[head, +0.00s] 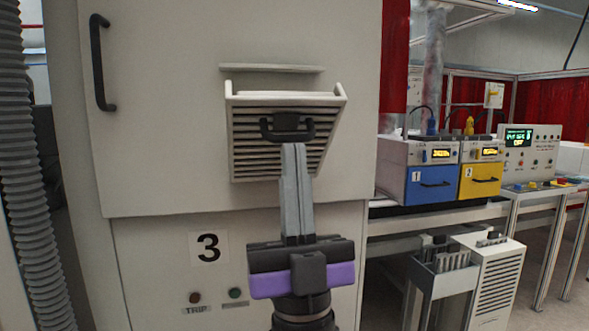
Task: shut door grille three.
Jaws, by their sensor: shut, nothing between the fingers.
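The door grille (250,150) is a beige louvred flap on the large beige door (160,150), above the black "3" label (208,247). Its top edge stands out from the door, with side cheeks and a gap showing behind, so it is tilted open. A black handle (268,130) sits near the top of its front face. My gripper (293,146) points up at the grille, with its grey fingers together and empty. The fingertips overlap the lower middle of the handle in the view. I cannot tell whether they touch it. The fingers hide part of the louvres.
A tall black handle (102,62) is at the door's upper left. A ribbed grey hose (30,180) runs down the left edge. At right, a blue box (430,184) and a yellow box (480,178) stand on a bench, with a grey louvred unit (497,280) below.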

